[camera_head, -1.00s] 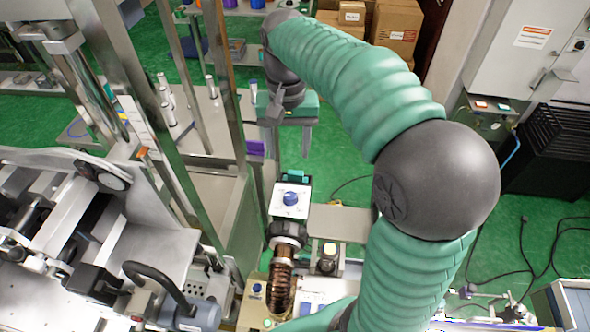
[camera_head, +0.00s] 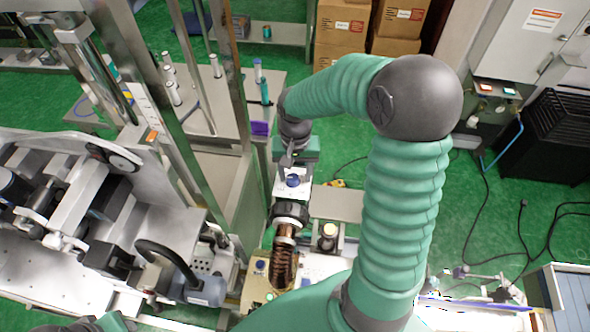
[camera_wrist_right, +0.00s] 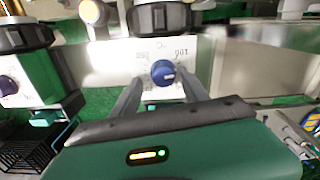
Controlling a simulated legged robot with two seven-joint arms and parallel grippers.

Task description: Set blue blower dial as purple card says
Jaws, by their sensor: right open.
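The blue blower dial (camera_head: 293,181) sits on a white panel below the right gripper in the head view. My left gripper is out of view.
A black collar with a copper-coloured coil (camera_head: 283,262) is just below the dial panel. A yellow-topped button (camera_head: 329,231) stands to its right. A steel post (camera_head: 232,75) rises close to the left of my right arm. Another dark knob (camera_wrist_right: 8,88) shows in the wrist view.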

